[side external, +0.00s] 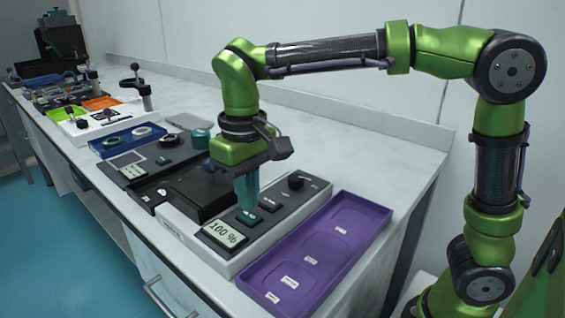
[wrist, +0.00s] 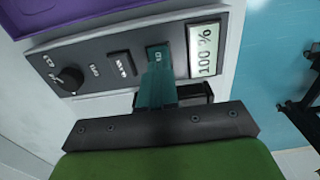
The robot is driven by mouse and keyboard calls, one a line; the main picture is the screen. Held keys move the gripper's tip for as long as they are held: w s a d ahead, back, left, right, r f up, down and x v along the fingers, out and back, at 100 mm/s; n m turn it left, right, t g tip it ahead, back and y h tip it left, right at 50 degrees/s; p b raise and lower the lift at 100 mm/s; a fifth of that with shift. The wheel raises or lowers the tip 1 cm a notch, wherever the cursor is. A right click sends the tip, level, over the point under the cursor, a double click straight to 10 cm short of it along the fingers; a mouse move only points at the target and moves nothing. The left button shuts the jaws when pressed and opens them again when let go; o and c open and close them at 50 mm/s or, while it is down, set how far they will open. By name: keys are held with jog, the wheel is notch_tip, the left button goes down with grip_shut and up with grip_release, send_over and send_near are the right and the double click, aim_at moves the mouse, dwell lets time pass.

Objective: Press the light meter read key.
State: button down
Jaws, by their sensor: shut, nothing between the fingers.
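The light meter (side external: 283,207) is a white box with a dark sloped panel, standing on the bench in the side view. Its display (side external: 225,235) reads "100 %". A teal key (side external: 249,217) sits beside the display, and a dark key (side external: 270,205) and a black knob (side external: 296,181) lie further along. My gripper (side external: 248,207) is shut and empty, with teal fingers pointing down at the teal key. In the wrist view the fingertips (wrist: 158,66) overlap the near edge of the teal key (wrist: 157,52). I cannot tell whether they touch it.
A purple tray (side external: 318,250) with labelled recesses lies right of the meter. A black device (side external: 200,188) and another meter panel (side external: 140,170) stand close on the left. A blue tray (side external: 127,140) is beyond. The bench's front edge is near the display.

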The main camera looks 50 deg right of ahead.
aim_at(248, 214)
jog(key=shift+f, duration=0.9)
dwell(0.6)
dwell(0.3)
notch_tip(248, 214, up, 8)
dwell(0.8)
jog(key=shift+w, duration=0.1)
